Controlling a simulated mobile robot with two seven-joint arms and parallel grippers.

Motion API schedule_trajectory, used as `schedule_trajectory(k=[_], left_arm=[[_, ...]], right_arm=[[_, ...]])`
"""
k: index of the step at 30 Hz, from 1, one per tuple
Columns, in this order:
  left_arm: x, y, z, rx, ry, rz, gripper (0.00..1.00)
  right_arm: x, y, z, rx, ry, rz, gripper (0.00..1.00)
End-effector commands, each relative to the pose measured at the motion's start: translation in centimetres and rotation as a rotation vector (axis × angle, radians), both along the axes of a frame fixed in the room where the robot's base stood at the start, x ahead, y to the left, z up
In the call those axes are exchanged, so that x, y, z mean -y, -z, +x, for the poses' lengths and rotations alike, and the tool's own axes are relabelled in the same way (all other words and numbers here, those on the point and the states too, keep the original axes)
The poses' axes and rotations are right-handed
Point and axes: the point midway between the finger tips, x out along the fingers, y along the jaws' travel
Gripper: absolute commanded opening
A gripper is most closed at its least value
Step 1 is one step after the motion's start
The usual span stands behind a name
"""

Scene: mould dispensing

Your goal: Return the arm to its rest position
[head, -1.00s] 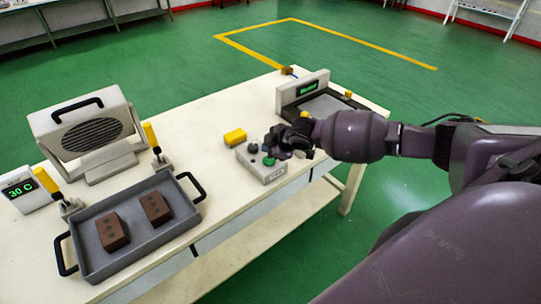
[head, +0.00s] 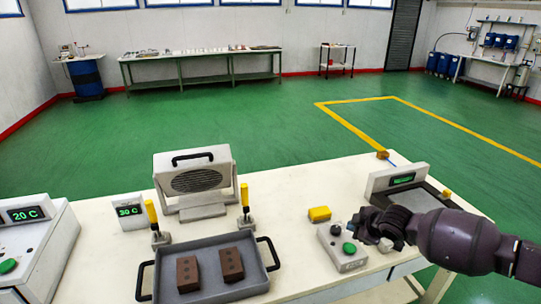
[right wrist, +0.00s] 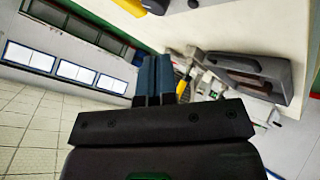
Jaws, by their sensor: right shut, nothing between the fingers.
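My right arm comes in from the right in the head view. Its dark gripper (head: 372,228) is shut and empty, over the right side of a grey control box (head: 338,257) with a green button and a dark knob. Whether it touches the box cannot be told. In the right wrist view its two blue-grey fingers (right wrist: 155,80) are together with nothing between them. My left gripper is not in view.
A grey tray (head: 214,290) with black handles holds two brown blocks (head: 188,273). Behind it are two yellow-handled clamps (head: 246,197) and a grilled heater-like unit (head: 193,180). A yellow block (head: 319,214) lies near the box. A display unit (head: 397,179) stands behind my gripper.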

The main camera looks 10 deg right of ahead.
Motion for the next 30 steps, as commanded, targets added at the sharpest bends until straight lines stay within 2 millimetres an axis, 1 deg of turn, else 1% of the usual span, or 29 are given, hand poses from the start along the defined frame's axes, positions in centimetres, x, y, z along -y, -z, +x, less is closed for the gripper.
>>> schedule_trajectory(k=[5, 7, 9, 10, 12, 14, 17, 20, 23, 24, 26, 27, 29, 30], left_arm=[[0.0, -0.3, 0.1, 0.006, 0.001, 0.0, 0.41], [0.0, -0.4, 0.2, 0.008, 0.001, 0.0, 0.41], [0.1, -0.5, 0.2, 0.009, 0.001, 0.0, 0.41], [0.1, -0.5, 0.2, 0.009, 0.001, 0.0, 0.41], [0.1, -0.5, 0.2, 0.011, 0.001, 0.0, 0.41], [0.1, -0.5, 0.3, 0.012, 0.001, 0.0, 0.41], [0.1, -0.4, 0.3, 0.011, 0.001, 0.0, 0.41], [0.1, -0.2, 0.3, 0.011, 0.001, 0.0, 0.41], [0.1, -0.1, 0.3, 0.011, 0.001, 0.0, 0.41], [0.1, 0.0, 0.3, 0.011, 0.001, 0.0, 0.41], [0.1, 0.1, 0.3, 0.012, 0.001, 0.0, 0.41], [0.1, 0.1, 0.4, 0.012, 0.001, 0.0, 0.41], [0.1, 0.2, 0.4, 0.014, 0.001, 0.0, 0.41], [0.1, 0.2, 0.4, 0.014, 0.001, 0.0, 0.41]], right_arm=[[-0.3, -0.5, 0.3, 0.027, 0.017, 0.02, 0.0], [-0.9, -1.8, 0.8, 0.072, 0.008, 0.023, 0.0], [-2.5, -3.4, 1.5, 0.128, -0.009, 0.043, 0.0], [-3.4, -3.8, 1.7, 0.149, -0.016, 0.056, 0.0], [-5.5, -4.2, 1.4, 0.191, -0.028, 0.098, 0.0], [-7.0, -4.2, 1.0, 0.217, -0.032, 0.132, 0.0], [-9.2, -3.9, -0.1, 0.252, -0.03, 0.194, 0.0], [-11.3, -3.2, -1.6, 0.281, -0.014, 0.262, 0.0], [-12.8, -2.3, -3.6, 0.304, 0.022, 0.334, 0.0], [-13.3, -1.8, -4.6, 0.313, 0.043, 0.363, 0.0], [-13.8, -1.1, -6.0, 0.323, 0.081, 0.405, 0.0], [-14.0, -0.6, -7.1, 0.329, 0.109, 0.43, 0.0], [-14.0, 0.2, -8.6, 0.333, 0.156, 0.463, 0.0], [-13.9, 0.8, -9.7, 0.335, 0.189, 0.481, 0.0]])
